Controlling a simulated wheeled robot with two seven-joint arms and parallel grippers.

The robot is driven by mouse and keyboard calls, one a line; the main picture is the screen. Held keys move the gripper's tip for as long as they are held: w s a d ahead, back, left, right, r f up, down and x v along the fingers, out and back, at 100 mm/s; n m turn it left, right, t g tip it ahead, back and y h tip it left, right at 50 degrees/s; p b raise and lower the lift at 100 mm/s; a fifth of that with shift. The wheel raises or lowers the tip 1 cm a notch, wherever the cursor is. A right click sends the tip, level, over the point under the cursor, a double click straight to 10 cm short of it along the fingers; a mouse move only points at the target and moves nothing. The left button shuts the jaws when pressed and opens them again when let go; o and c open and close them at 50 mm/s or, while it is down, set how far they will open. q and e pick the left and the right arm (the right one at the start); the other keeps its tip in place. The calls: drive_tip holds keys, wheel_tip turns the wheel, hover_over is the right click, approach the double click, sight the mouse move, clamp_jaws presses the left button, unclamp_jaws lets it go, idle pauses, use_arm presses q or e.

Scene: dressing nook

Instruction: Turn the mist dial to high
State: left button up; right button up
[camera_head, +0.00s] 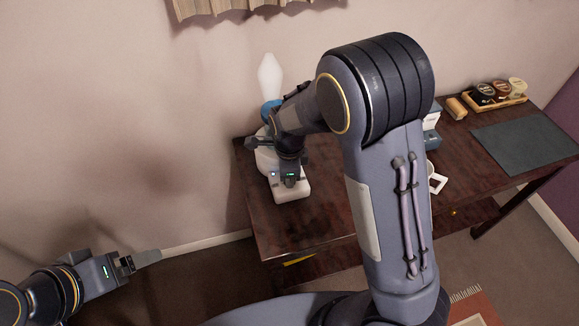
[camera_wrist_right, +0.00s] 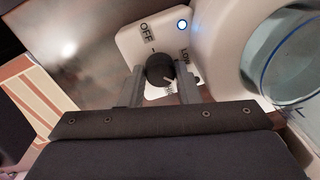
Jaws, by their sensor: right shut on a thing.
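A white mist humidifier (camera_head: 268,160) with a blue tank stands at the left end of the dark wooden table, with a white plume above it. Its front panel (camera_wrist_right: 130,42) carries a lit blue light and the marks OFF and LOW; a third mark below the dial is partly hidden. The black dial (camera_wrist_right: 158,68) has a white pointer line slanting to the lower right, past LOW toward the third mark. My right gripper (camera_wrist_right: 160,85) is shut on the dial, one finger on each side; in the head view (camera_head: 289,181) it hides the dial. My left gripper (camera_head: 147,257) is low at the left, away from the table.
A dark grey mat (camera_head: 525,145) and a wooden tray (camera_head: 495,103) with several small jars are on the table's right. A light brown cylinder (camera_head: 457,108) lies nearby. My right arm blocks the table's middle. A wall runs behind.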

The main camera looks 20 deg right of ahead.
drive_tip(key=m+p, duration=0.2)
drive_tip(key=m, duration=0.1)
drive_tip(key=m+p, duration=0.1)
drive_tip(key=shift+w+r, duration=0.1)
drive_tip(key=shift+r, duration=0.15)
drive_tip(key=shift+f+m+p, duration=0.15)
drive_tip(key=shift+m+p, duration=0.7)
drive_tip(key=shift+m, duration=0.55)
drive_tip(key=o, duration=1)
drive_tip(key=shift+c, duration=0.2)
drive_tip(key=r, duration=0.7)
drive_tip(key=shift+s+a+r, duration=0.2)
drive_tip(key=shift+a+r, duration=0.05)
drive_tip(key=shift+r, duration=0.15)
